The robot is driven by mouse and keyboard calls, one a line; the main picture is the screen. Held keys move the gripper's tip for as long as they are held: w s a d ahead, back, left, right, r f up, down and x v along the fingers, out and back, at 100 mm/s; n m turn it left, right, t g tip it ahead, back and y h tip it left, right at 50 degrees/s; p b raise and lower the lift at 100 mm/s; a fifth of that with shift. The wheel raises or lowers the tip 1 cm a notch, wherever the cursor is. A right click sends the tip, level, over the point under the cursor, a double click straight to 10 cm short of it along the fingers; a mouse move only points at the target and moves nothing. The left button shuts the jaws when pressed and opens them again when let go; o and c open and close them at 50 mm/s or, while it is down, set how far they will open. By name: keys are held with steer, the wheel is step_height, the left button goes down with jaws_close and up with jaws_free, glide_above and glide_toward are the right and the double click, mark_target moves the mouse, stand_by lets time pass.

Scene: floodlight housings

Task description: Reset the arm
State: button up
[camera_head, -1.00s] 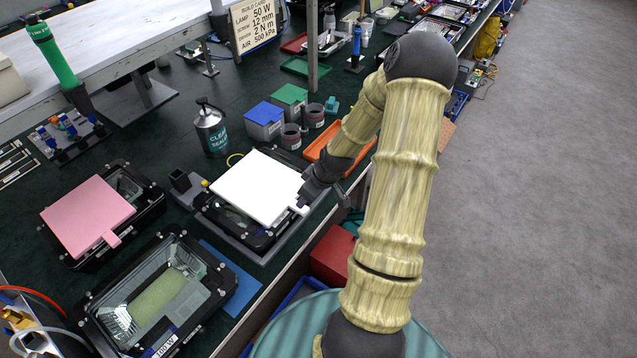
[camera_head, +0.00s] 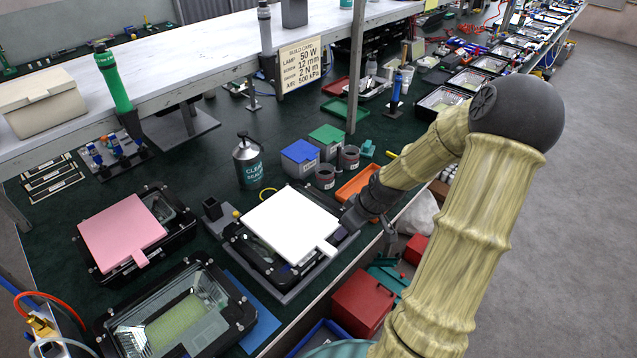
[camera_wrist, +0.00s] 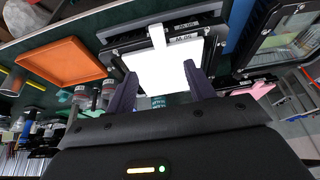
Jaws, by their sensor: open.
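My gripper (camera_head: 362,212) is beside the right edge of a floodlight housing (camera_head: 262,262) that has a white square panel (camera_head: 290,222) with a tab on top. In the wrist view my gripper (camera_wrist: 160,86) is open, its two dark fingers spread and nothing between them. The white panel (camera_wrist: 168,70) lies beyond the fingertips. In the head view the fingers are small and partly hidden by my own wrist. A second housing (camera_head: 165,240) at left has a pink panel (camera_head: 122,232) on it. A third housing (camera_head: 178,315) in front shows its open interior.
An orange tray (camera_head: 356,184), a sealer can (camera_head: 247,162) and blue (camera_head: 300,157) and green (camera_head: 327,141) bins stand behind the white-panelled housing. A shelf post (camera_head: 355,65) rises behind them. A red box (camera_head: 362,302) is below the bench edge. The floor at right is clear.

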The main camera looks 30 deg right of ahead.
steer(key=s+a+r+m, duration=0.1)
steer(key=s+a+r, duration=0.2)
steer(key=a, duration=0.3)
steer(key=s+a+r+m+g+h, duration=0.1)
steer(key=s+a+r+m, duration=0.1)
steer(key=a, duration=0.3)
steer(key=s+a+r+m, duration=0.1)
steer(key=s+a+r, duration=0.2)
steer(key=a, duration=0.3)
steer(key=shift+s+a+r+g+h, duration=0.3)
steer(key=shift+s+r+h, duration=0.1)
steer(key=shift+s, duration=0.4)
stand_by(0.3)
steer(key=c, duration=0.4)
